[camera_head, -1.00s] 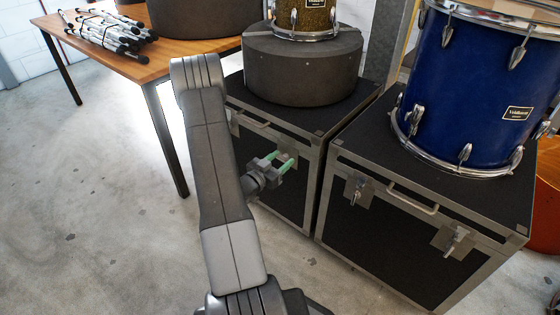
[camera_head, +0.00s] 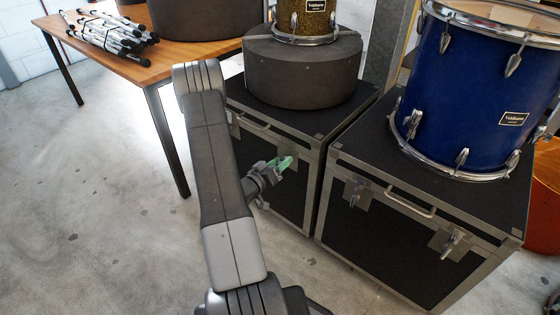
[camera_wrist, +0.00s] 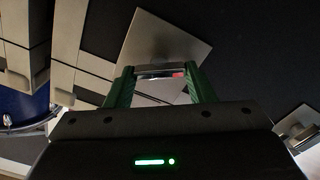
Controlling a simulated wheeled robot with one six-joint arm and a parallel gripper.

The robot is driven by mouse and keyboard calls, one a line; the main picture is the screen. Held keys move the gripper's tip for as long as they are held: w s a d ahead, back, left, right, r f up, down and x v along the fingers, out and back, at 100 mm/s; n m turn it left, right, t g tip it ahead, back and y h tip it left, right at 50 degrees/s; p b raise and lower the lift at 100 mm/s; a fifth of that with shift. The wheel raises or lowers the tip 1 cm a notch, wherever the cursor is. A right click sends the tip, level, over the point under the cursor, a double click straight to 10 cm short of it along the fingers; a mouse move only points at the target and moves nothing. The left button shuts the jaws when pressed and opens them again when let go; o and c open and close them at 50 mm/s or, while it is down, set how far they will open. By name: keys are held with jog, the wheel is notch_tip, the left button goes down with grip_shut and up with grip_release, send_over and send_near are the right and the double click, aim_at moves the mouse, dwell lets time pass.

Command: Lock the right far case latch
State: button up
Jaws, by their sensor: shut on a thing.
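The far case (camera_head: 290,190) is the dark, metal-edged box at centre in the head view. Its right latch is a metal plate (camera_wrist: 172,40) with a small turning handle (camera_wrist: 160,72), seen up close in the wrist view. My gripper (camera_head: 284,163) is at this latch, its green fingers pointing at the case front. In the wrist view my gripper (camera_wrist: 162,82) has one finger on each side of the handle and is shut on it. In the head view my gripper and arm hide most of the latch. Whether it is locked cannot be told.
A near case (camera_head: 400,245) with two latches stands close on the right, carrying a blue drum (camera_head: 465,95). A dark round case (camera_head: 300,65) sits on the far case, under a gold drum. A wooden table (camera_head: 190,47) is at left. Another latch (camera_wrist: 298,125) shows in the wrist view.

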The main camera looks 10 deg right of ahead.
jog(key=n+p, duration=0.2)
jog(key=n, duration=0.3)
jog(key=shift+n, duration=0.4)
jog(key=n+p, duration=0.1)
jog(key=n, duration=0.1)
jog(key=n+p, duration=0.1)
jog(key=n, duration=0.2)
jog(key=shift+w+a+f, duration=0.1)
jog(key=shift+f, duration=0.1)
jog(key=shift+n, duration=0.4)
jog(key=o, duration=1)
jog(key=p+v, duration=0.2)
jog(key=v, duration=1.1)
jog(key=shift+s+a, duration=0.25)
jog(key=shift+a, duration=0.05)
